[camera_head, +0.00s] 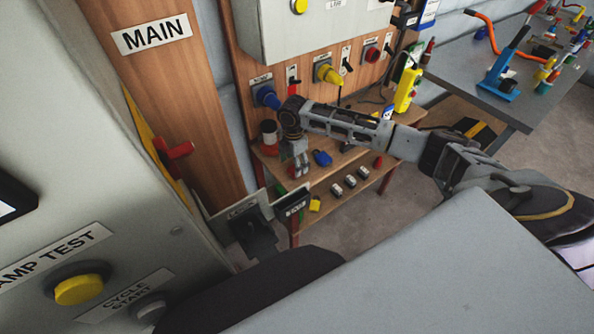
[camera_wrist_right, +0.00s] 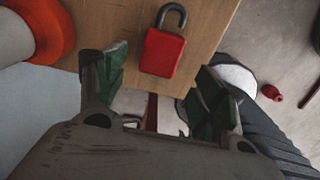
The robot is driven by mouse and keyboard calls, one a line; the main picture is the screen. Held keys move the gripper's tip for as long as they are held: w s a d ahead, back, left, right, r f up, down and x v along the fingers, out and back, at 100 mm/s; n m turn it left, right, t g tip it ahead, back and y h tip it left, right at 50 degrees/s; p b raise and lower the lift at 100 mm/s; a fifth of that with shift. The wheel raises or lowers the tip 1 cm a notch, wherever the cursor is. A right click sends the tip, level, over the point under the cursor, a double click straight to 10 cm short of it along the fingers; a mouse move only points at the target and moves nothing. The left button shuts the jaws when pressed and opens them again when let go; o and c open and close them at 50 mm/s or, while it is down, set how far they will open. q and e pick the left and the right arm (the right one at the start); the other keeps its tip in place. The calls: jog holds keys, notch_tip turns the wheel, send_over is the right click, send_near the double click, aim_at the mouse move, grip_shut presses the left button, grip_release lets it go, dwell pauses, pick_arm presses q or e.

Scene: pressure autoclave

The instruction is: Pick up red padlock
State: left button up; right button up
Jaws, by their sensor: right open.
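The red padlock (camera_wrist_right: 164,52) lies on the wooden shelf top near its edge in the right wrist view, its dark shackle pointing up in the picture. My right gripper (camera_wrist_right: 158,82) is open, its green-padded fingers spread on either side below the padlock's body, with nothing between them. In the head view my right gripper (camera_head: 300,167) hangs over the left part of the wooden shelf. I cannot clearly make out the padlock there; the gripper may hide it. My left gripper is not in view.
A red-and-white cylinder (camera_head: 268,134) stands close beside the gripper. The wooden panel (camera_head: 240,90) rises behind. A grey cabinet (camera_head: 90,200) fills the left.

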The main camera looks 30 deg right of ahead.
aim_at(294, 168)
jog(key=shift+f, duration=2.1)
jog(key=shift+c, duration=0.2)
jog(key=shift+w, duration=0.1)
jog(key=c, duration=1.2)
jog(key=shift+r, duration=0.2)
notch_tip(294, 168, up, 10)
jog(key=shift+f, duration=0.15)
jog(key=shift+a+m, duration=0.1)
jog(key=shift+m, duration=0.3)
